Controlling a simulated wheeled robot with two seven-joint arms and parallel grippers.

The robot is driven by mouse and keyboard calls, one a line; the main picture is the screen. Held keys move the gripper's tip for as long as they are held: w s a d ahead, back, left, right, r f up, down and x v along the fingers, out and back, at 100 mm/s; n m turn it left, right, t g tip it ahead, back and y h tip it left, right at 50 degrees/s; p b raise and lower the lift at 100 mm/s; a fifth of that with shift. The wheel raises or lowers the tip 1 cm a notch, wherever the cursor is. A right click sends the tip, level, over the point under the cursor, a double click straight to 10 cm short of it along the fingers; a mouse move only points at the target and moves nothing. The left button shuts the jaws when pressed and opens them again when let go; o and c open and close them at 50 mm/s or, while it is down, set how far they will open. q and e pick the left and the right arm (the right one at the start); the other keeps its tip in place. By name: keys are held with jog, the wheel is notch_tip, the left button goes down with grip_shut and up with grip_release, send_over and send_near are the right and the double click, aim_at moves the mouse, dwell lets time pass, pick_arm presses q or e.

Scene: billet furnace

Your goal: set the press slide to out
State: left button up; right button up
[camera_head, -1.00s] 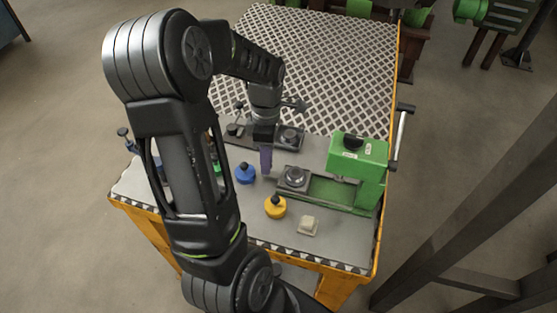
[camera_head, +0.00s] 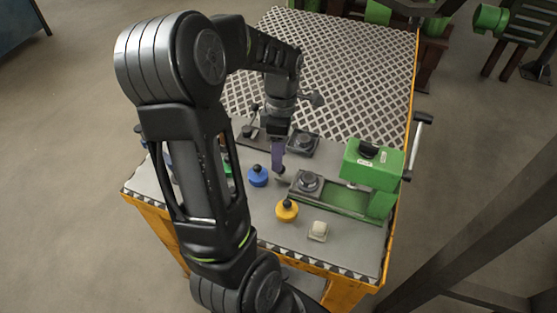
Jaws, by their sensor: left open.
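The green press (camera_head: 373,160) stands at the right of the bench, with a green bed (camera_head: 342,196) running left from it. The press slide (camera_head: 309,183), a dark block with a round grey top, sits at the left end of this bed, away from the press head. My left gripper (camera_head: 280,172) points down just left of the slide, and a narrow gap shows between them. It is open and seen nearly edge-on, so its fingers overlap. Nothing shows between them. My right gripper is not in view.
A blue knobbed piece (camera_head: 258,177) is left of my gripper. A yellow one (camera_head: 287,211) and a pale block (camera_head: 318,231) lie in front. Another dark round fixture (camera_head: 304,143) is behind. My left arm hides the bench's left part.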

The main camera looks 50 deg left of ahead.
pick_arm(q)
jog(key=r, duration=0.4)
jog(key=shift+w+a+r, duration=0.3)
jog(key=shift+w+r, duration=0.05)
jog(key=shift+r, duration=0.05)
